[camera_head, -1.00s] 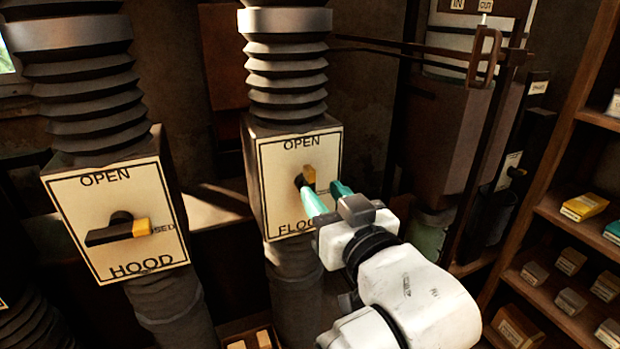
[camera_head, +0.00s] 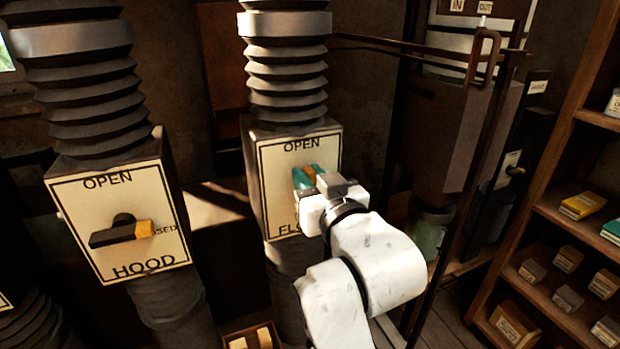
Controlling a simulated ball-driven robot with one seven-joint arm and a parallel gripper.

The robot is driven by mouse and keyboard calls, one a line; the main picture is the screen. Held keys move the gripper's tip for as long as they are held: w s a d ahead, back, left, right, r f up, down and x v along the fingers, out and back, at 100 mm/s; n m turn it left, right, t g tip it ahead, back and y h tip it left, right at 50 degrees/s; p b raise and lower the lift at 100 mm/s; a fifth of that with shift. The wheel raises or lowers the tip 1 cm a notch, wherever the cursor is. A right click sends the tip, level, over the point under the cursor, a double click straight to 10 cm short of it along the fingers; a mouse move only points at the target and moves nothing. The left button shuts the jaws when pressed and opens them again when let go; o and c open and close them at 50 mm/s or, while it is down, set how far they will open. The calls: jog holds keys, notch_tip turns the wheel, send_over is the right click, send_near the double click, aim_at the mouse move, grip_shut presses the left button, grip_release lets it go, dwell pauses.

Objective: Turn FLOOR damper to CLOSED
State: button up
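The FLOOR damper is a cream box face (camera_head: 275,208) on a ribbed duct, marked OPEN at the top and FLOOR at the bottom, partly covered by my gripper. Its handle has a yellow-orange tip (camera_head: 311,171), of which only a bit shows between the fingers. My gripper (camera_head: 306,176), with teal fingertips, is at the handle, with one finger on each side of the yellow tip. Whether the fingers press on it cannot be told. The rest of the handle and any CLOSED mark are hidden behind my gripper.
The HOOD damper (camera_head: 87,224) stands to the left, its yellow-tipped handle pointing right. A thin metal frame (camera_head: 478,150) rises to the right of my arm. A shelf with several small boxes (camera_head: 583,206) is at the far right.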

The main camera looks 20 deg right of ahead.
jog(key=shift+c, duration=1.4)
jog(key=shift+f, duration=0.1)
grip_shut()
jog(key=shift+d+f+m, duration=0.1)
jog(key=shift+m, duration=0.2)
jog(key=shift+d+f+m+b, duration=0.4)
jog(key=shift+m+b, duration=0.65)
jog(key=shift+m, duration=1.8)
jog(key=shift+d+f+m+b, duration=0.4)
jog(key=shift+m+b, duration=0.6)
jog(key=shift+m, duration=1.9)
jog(key=shift+d+f+m+b, duration=0.2)
jog(key=shift+f+m+b, duration=0.6)
jog(key=shift+m, duration=2.05)
jog(key=shift+r+b, duration=0.25)
jog(key=shift+b, duration=0.05)
